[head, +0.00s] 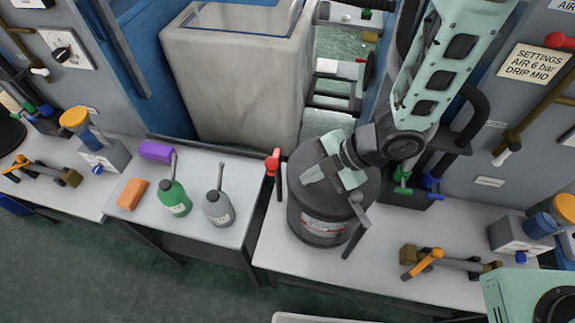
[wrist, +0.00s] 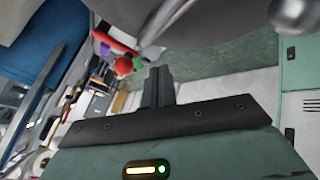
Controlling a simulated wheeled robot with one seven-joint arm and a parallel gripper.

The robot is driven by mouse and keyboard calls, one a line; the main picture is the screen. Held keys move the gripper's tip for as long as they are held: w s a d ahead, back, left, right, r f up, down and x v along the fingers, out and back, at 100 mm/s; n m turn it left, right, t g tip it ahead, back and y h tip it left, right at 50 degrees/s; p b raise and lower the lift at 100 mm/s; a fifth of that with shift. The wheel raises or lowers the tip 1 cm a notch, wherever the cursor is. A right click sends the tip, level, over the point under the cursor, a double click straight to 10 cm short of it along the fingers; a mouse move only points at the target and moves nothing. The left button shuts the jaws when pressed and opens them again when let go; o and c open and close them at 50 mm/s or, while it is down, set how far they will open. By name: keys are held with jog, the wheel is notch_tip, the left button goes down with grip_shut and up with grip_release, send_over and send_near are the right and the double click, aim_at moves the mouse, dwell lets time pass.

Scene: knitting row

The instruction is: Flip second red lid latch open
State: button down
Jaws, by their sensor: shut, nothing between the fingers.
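A dark grey drum (head: 322,222) with a label stands on the white bench; my gripper and wrist cover part of its lid. A red-headed latch (head: 272,165) stands upright at the drum's left side. It also shows in the wrist view as a red knob (wrist: 123,66) beyond my fingers. A grey lever with a round end (head: 358,203) slants down the drum's front right side. My gripper (head: 314,176) is above the lid, apart from the red latch. In the wrist view its dark fingers (wrist: 158,82) are together and empty. Whether the latch is fully closed I cannot tell.
A tall beige bin (head: 235,85) stands behind. An orange-handled valve (head: 428,262) lies right on the bench.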

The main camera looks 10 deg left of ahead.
jog(key=x, duration=0.3)
jog(key=shift+a+p, duration=0.1)
jog(key=shift+p, duration=0.25)
jog(key=shift+w+a+r+p, duration=0.2)
jog(key=shift+w+a+p, duration=0.45)
jog(key=shift+a+p, duration=0.3)
jog(key=shift+w+a+f+p, duration=0.1)
jog(key=shift+w+a+p, duration=0.2)
jog(key=shift+w+a, duration=0.35)
jog(key=shift+s+a, duration=0.15)
